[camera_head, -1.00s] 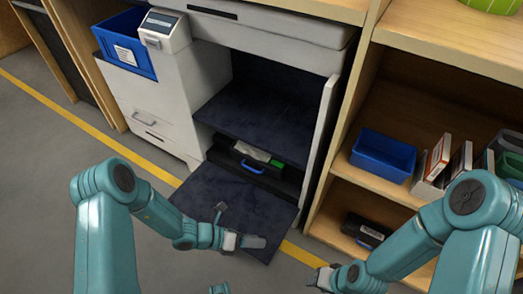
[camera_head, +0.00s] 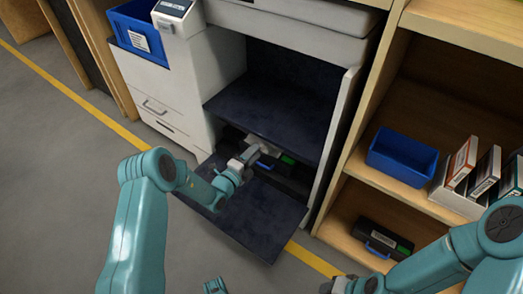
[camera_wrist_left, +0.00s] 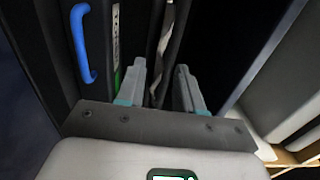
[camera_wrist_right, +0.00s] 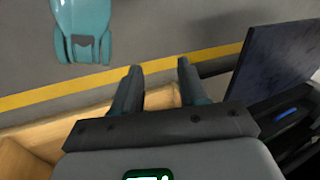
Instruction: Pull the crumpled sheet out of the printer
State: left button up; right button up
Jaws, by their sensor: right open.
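The printer (camera_head: 190,60) stands open, its dark front door (camera_head: 262,222) folded down. The crumpled sheet (camera_head: 268,147) is a pale piece above the black cartridge (camera_head: 295,175) inside, partly hidden by my left gripper. My left gripper (camera_head: 252,158) reaches into the opening at the sheet. In the left wrist view its fingers (camera_wrist_left: 160,78) are apart, with a thin, dark-and-pale crumpled edge between them; I cannot tell whether they touch it. My right gripper (camera_wrist_right: 155,75) is open and empty, over the floor near the shelf.
The cartridge has a blue handle (camera_wrist_left: 80,42) close beside my left fingers. A wooden shelf on the right holds a blue bin (camera_head: 403,157), several boxes and another black cartridge (camera_head: 382,240). Another blue bin (camera_head: 140,35) is at the printer's left. The floor left of the door is clear.

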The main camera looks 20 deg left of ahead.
pick_arm(q)
jog(key=b+x, duration=0.1)
jog(key=x, duration=0.2)
jog(key=shift+s, duration=0.1)
jog(key=c, duration=0.7)
